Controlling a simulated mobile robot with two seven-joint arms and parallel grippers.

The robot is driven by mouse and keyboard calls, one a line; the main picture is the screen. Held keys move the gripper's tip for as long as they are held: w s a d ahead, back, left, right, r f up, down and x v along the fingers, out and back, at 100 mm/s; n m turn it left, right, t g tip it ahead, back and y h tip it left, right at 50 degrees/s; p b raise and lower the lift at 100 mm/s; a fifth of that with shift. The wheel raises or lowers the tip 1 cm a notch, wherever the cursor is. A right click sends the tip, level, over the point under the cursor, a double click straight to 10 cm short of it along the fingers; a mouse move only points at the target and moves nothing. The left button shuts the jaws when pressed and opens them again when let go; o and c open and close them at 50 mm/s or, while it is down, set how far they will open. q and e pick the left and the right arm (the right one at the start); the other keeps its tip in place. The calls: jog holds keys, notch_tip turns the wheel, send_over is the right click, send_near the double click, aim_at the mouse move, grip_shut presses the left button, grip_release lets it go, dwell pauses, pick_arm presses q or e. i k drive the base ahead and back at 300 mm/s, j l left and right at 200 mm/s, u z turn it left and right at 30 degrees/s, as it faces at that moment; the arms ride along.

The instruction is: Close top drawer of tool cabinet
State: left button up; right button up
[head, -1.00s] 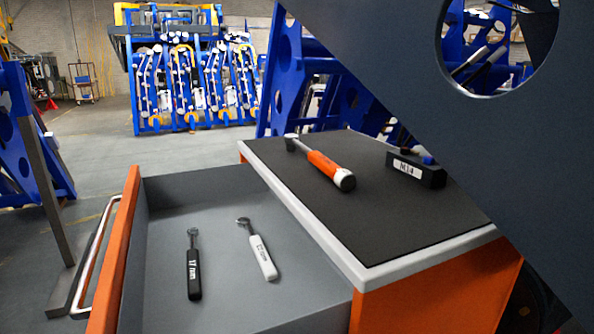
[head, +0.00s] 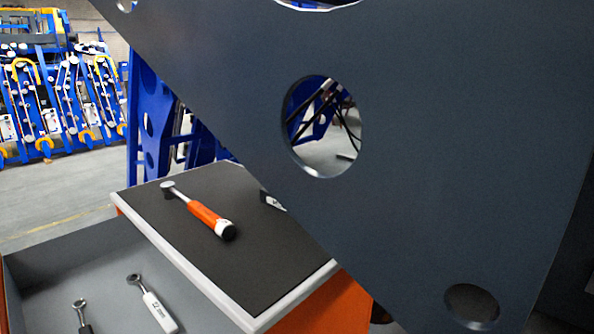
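The tool cabinet (head: 335,303) is orange with a light grey rim and a dark top mat, in the lower middle of the head view. Its top drawer (head: 60,250) is open and extends to the left. Inside lie a wrench with a white handle (head: 157,312) and a wrench with a black handle (head: 84,325), cut off by the lower edge. Only a sliver of the orange drawer front (head: 3,305) shows at the left edge. The drawer handle is out of view. Neither of my grippers is in view.
A large dark grey plate (head: 430,130) with round holes fills the right side and hides part of the cabinet top. Blue racks (head: 60,90) stand behind open floor (head: 60,185).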

aim_at(40, 283)
jog(key=k+j+u, duration=0.15)
jog(key=j+u, duration=0.25)
jog(key=i+j+u, duration=0.1)
jog(key=j+u, duration=0.3)
jog(key=i+j+u, duration=0.1)
jog(key=j+u, duration=0.3)
jog(key=l, duration=0.1)
